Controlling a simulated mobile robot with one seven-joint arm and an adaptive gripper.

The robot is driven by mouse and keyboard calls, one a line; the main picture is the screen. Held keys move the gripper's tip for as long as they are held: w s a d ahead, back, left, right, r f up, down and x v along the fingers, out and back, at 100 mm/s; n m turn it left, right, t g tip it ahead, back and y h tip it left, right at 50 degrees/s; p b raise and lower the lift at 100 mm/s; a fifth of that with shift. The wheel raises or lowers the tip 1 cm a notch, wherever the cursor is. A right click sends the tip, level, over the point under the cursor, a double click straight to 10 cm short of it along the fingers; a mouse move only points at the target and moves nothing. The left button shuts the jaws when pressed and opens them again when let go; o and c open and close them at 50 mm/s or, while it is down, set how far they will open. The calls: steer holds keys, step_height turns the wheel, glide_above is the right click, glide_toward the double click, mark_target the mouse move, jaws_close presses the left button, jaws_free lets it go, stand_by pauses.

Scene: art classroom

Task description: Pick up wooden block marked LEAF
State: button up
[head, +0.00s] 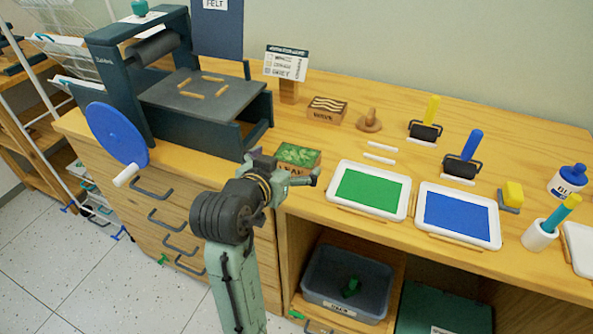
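The wooden block marked LEAF (299,156) sits on the wooden counter near its front edge, right of the press. Its top is green with a leaf pattern, and its label side faces me, partly covered by my gripper. My gripper (286,167) is in front of the block, with its fingers spread apart and nothing visible held. One finger shows at the block's left and the other at its lower right. I cannot tell whether they touch it. Another wooden block, with a wave pattern (327,104), stands farther back.
A press (205,98) with a blue wheel (116,135) stands left. A green ink tray (337,206) lies close right of the LEAF block, with a blue ink tray (492,238) beyond. A sign stand (288,92) is behind. Rollers stand back right. An open shelf holds a grey bin (372,309).

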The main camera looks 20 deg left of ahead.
mark_target(297, 154)
steer(key=p+x, duration=0.2)
steer(key=x, duration=0.5)
steer(key=shift+w+a+f, duration=0.15)
steer(key=shift+f, duration=0.1)
steer(key=c, duration=1.2)
